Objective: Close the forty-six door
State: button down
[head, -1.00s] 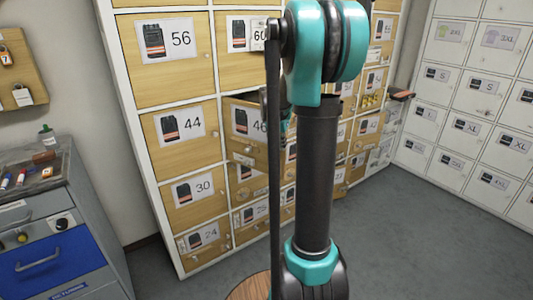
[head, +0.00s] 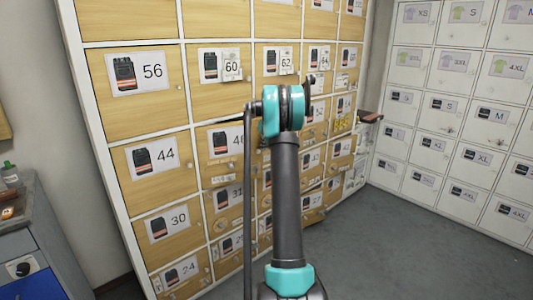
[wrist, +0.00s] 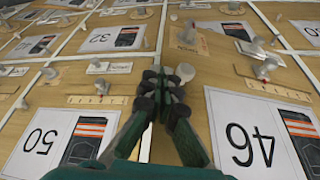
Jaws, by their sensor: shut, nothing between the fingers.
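The forty-six door (head: 219,143) is a wooden locker door with a black-and-orange picture label, partly hidden behind my arm in the head view. It looks flush or nearly flush with its neighbours; a thin dark line shows along its top, so I cannot tell whether it is fully shut. In the wrist view, its upside-down 46 label (wrist: 250,145) lies right of my gripper (wrist: 165,80). The gripper's fingers are together and empty, with their tips close to a pale round knob (wrist: 185,72); contact is unclear. The head view hides my gripper behind the arm.
Neighbouring wooden doors 44 (head: 153,157), 56 (head: 150,73) and 60 (head: 217,68) look shut. Small knobs stick out across the locker front. White lockers (head: 450,110) stand to the right. A grey cabinet (head: 40,235) is at the left. The grey floor at right is clear.

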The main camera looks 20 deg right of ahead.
jog(key=shift+w+a+n+y, duration=0.1)
jog(key=shift+w+n+y, duration=0.3)
jog(key=shift+w, duration=1.2)
jog(key=shift+w+a+n+y, duration=0.1)
jog(key=shift+w+n, duration=0.6)
jog(key=shift+w, duration=0.9)
jog(key=shift+r, duration=0.1)
jog(key=v, duration=1.2)
jog(key=s+a+f, duration=0.1)
jog(key=s+a, duration=0.7)
jog(key=a, duration=0.2)
jog(key=s+a+f+m, duration=0.1)
jog(key=s+a+f, duration=0.1)
jog(key=s+a, duration=0.4)
jog(key=s+a+f, duration=0.3)
jog(key=s+a, duration=0.1)
jog(key=s, duration=0.5)
jog(key=s+a+f, duration=0.2)
jog(key=s+f, duration=0.3)
jog(key=s, duration=0.5)
jog(key=s+a+f+m, duration=0.1)
jog(key=s+a+f, duration=0.2)
jog(key=s, duration=0.8)
jog(key=s+a+f+h, duration=0.1)
jog(key=s+a+f, duration=0.2)
jog(key=s+f, duration=0.5)
jog(key=s, duration=0.3)
jog(key=shift+a, duration=0.15)
